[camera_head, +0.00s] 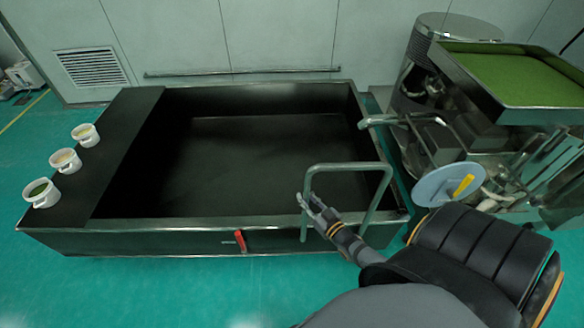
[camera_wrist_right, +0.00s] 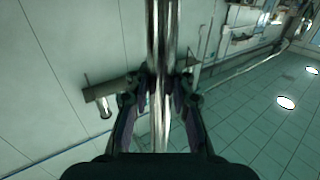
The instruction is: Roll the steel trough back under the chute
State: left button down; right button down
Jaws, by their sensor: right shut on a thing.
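The steel trough (camera_head: 150,232) is a long dark open box on the floor, filling the middle of the head view. Its inside looks empty. A tubular push handle (camera_head: 350,167) stands up at its right end. My right gripper (camera_head: 310,202) is shut on the handle's near upright post. In the right wrist view the shiny bar (camera_wrist_right: 160,40) passes between the fingers of my right gripper (camera_wrist_right: 161,95). The sieve machine (camera_head: 470,95) stands to the right of the trough. I cannot clearly make out its chute. My left gripper is not in view.
Several small white tubs (camera_head: 65,162) stand on the trough's left ledge. A tray of green granules (camera_head: 520,75) tops the machine. A round lid with a yellow handle (camera_head: 450,185) sits at the machine's near side. A wall with a rail (camera_head: 240,72) is behind; green floor is clear in front.

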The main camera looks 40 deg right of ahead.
jog(key=shift+s+d+f, duration=0.25)
jog(key=shift+s+d, duration=0.4)
jog(key=shift+d, duration=0.1)
jog(key=c, duration=1.5)
grip_release()
jog(key=shift+s, duration=0.1)
jog(key=shift+o, duration=1.4)
jog(key=shift+s+d, duration=0.1)
jog(key=shift+o, duration=0.3)
jog(key=shift+d+r, duration=0.1)
jog(key=shift+r, duration=0.05)
jog(key=s, duration=1.1)
jog(key=shift+s, duration=0.4)
